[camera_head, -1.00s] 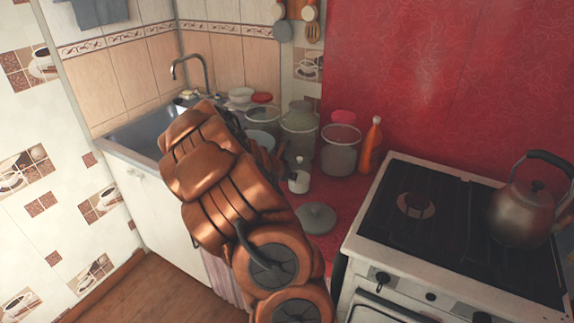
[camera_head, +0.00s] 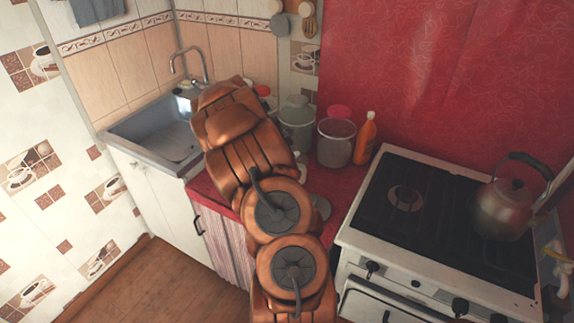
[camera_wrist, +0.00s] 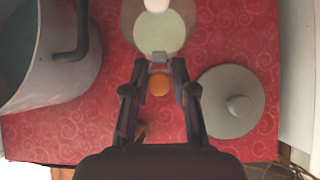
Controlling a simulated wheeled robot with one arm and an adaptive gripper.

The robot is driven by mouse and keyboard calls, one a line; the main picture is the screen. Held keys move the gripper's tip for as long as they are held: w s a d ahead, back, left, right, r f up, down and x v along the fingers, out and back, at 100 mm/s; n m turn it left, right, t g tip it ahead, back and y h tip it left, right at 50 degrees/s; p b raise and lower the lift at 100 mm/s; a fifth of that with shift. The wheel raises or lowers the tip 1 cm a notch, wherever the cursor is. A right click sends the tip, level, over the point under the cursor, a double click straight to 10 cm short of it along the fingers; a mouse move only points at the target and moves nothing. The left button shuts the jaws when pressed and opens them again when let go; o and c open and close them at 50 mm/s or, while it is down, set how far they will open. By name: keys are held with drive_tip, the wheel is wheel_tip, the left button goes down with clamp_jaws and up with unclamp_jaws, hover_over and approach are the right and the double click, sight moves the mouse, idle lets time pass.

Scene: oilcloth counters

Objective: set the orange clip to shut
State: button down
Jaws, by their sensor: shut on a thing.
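The orange clip (camera_wrist: 159,85) shows in the wrist view as a small rounded orange piece between the fingers of my gripper (camera_wrist: 161,69). My gripper is shut on it, over the red oilcloth. Just beyond the fingertips is a grey catch (camera_wrist: 160,57) at the near edge of a round, pale green vessel (camera_wrist: 165,34) with a white knob on top. Whether the clip and the catch are joined is too small to tell. In the head view my own arm hides the gripper and the clip.
A large grey pot (camera_wrist: 80,85) stands left of my gripper, and a round grey lid (camera_wrist: 233,102) lies close on the right. In the head view are jars (camera_head: 336,143), an orange bottle (camera_head: 366,140), a stove (camera_head: 432,222) with a kettle (camera_head: 504,208), and a sink (camera_head: 160,143).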

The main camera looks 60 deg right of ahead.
drive_tip(key=c, duration=1)
unclamp_jaws()
drive_tip(key=shift+v, duration=6)
